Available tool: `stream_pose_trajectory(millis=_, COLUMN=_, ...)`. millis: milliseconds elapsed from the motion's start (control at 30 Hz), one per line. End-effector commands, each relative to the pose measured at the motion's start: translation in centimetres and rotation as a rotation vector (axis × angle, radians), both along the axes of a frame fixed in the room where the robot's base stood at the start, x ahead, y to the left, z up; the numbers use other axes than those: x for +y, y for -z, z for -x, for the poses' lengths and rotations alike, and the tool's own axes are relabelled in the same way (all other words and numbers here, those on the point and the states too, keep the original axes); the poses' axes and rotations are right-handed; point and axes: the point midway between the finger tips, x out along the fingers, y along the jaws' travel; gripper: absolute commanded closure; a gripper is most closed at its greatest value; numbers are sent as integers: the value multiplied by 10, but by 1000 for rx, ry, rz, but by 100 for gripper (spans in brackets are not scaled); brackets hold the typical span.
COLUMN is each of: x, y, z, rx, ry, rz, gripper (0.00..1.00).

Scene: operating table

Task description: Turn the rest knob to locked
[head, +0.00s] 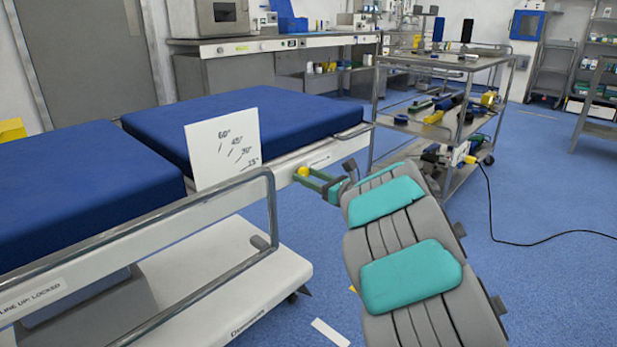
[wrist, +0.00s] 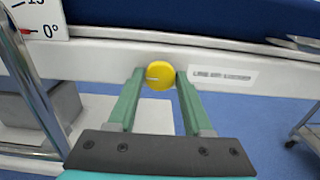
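The round yellow knob (wrist: 160,76) sits on the table's white side rail, below the blue mattress. A pale line on its face points left. A label (wrist: 222,76) to its right is blurred and seems to end in "LOCKED". My gripper (wrist: 161,74) has its two green fingers apart, one on each side of the knob, with the tips at the rail. I cannot tell whether they touch it. In the head view my gripper (head: 306,178) reaches the rail from the right, and the knob (head: 302,171) shows at its fingertips.
A white angle plate (head: 222,150) and a bent metal tube (head: 271,210) stand left of the knob. The blue mattress (head: 250,115) lies above the rail. A steel cart (head: 440,130) stands behind my arm. Blue floor (head: 540,200) is open on the right, crossed by a black cable.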

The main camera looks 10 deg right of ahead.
Motion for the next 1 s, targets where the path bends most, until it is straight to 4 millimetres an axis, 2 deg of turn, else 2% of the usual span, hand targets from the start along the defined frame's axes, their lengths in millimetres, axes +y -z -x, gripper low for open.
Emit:
stream_pose_trajectory(millis=67, x=0, y=0, z=0, rx=0, ry=0, rz=0, gripper=60)
stream_pose_trajectory(millis=433, x=0, y=0, z=0, rx=0, ry=0, rz=0, gripper=100)
stream_pose_trajectory(millis=767, x=0, y=3, z=0, rx=11, ry=-1, rz=-14, gripper=100)
stream_pose_trajectory(millis=1000, x=0, y=8, z=0, rx=70, ry=-1, rz=-94, gripper=100)
